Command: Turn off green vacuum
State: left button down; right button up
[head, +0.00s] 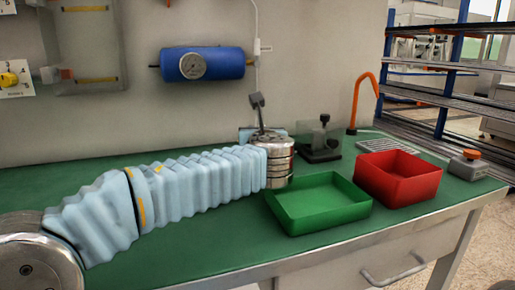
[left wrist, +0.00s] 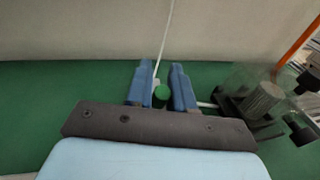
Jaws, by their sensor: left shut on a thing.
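My right gripper is not in view.
A green tray (head: 319,221) and a red tray (head: 398,196) stand empty on the green bench (head: 215,255). A dark clamp-like device (head: 320,148) stands right of the gripper. A blue tank (head: 203,64) with a gauge hangs on the wall. An orange hook (head: 363,92) rises behind.

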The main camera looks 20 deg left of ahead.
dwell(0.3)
pick_arm(q)
jog(key=c, duration=1.1)
grip_release()
jog(key=v, duration=1.4)
jog(key=shift+f, duration=0.15)
